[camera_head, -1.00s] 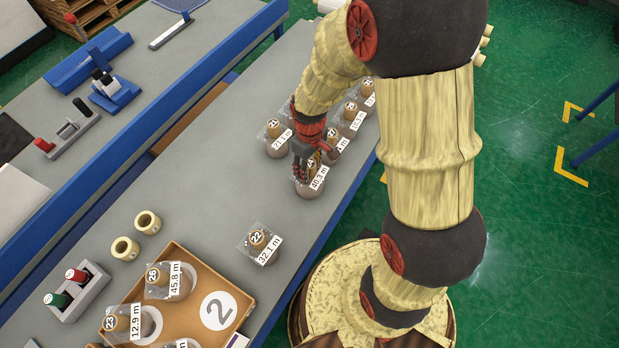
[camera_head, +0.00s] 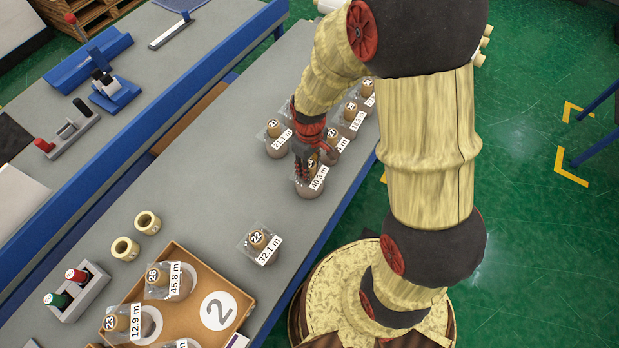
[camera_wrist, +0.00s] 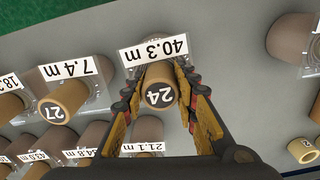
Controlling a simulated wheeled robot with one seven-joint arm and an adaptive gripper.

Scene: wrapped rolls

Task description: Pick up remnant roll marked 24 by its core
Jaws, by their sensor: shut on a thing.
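The roll marked 24 (camera_wrist: 159,74) stands on the grey table in the wrist view, with a clear wrap and a "40.3 m" label (camera_wrist: 153,49). It also shows in the head view (camera_head: 309,188), partly hidden by my gripper. My gripper (camera_wrist: 161,103) has a finger on each side of the core that bears the 24 and is shut on it. In the head view my gripper (camera_head: 305,160) reaches down onto the roll from above. I cannot tell any gap between roll and table.
Other wrapped rolls stand close behind, including 27 (camera_wrist: 62,103) beside it. Roll 22 (camera_head: 262,244) stands alone nearer. A cardboard tray (camera_head: 243,293) marked 2 holds several rolls. Two bare cores (camera_head: 136,237) stand left of it. The table (camera_head: 215,190) is clear left of my gripper.

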